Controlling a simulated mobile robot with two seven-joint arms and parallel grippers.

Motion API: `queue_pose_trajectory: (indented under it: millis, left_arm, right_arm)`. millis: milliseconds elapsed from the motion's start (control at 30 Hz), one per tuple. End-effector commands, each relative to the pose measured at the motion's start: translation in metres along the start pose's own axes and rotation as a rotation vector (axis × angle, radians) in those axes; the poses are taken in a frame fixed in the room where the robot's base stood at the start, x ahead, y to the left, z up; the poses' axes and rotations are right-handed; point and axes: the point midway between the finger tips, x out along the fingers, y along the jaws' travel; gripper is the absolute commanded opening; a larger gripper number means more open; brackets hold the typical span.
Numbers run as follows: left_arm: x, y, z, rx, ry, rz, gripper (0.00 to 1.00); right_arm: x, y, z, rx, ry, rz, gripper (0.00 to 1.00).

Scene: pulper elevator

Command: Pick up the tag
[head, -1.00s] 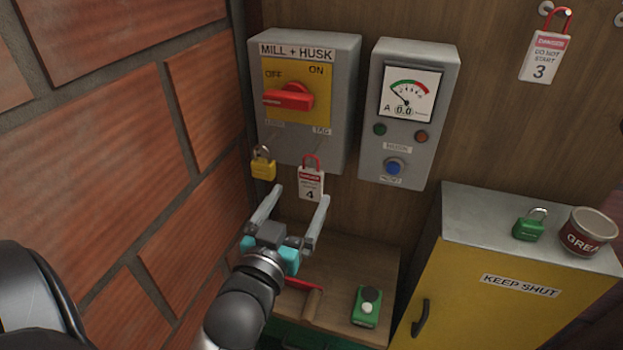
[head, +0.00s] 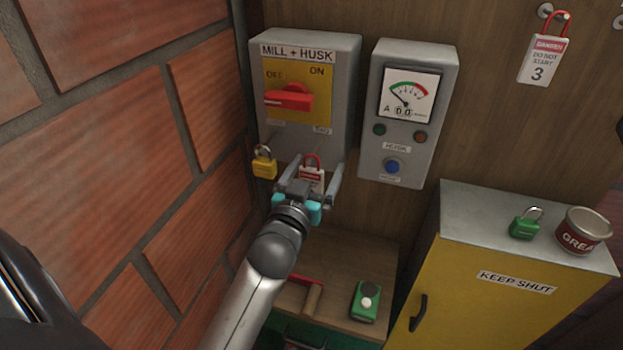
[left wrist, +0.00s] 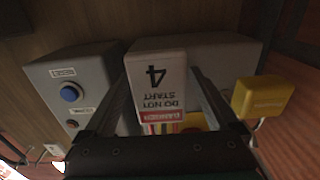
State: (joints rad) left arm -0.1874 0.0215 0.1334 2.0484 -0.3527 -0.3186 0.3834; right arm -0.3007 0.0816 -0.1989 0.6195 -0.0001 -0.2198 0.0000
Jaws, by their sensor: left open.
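The white danger tag (head: 312,176) with a red loop hangs under the grey MILL + HUSK switch box (head: 345,100). In the left wrist view the tag (left wrist: 158,85) shows upside down, with a 4 and DO NOT START on it. My left gripper (head: 315,170) is open in front of the tag, with one finger on each side of it. In the left wrist view the tag lies between the fingers, with no clear contact on either side. The tag's lower part is hidden by the gripper in the head view. My right gripper is not in view.
A yellow padlock (head: 264,163) hangs close to the left of the tag. A meter box (head: 409,150) is to the right. Another tag (head: 541,60) marked 3 hangs at the upper right. A brick wall (head: 110,130) is on the left. A small wooden shelf (head: 345,260) is below.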

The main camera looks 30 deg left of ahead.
Motion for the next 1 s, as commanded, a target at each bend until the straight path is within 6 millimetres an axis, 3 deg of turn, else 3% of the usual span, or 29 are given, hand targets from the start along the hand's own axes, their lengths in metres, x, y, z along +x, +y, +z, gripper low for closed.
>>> queue_pose_trajectory:
  millis: [267,1000]
  left_arm:
    - [0.0013,0.0000,-0.0001,0.001,0.001,0.000,0.90]
    - [0.0010,0.0000,0.0000,0.000,0.000,0.000,0.07]
  right_arm:
    - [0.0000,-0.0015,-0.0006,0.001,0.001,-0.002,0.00]
    - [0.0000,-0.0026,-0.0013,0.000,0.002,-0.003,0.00]
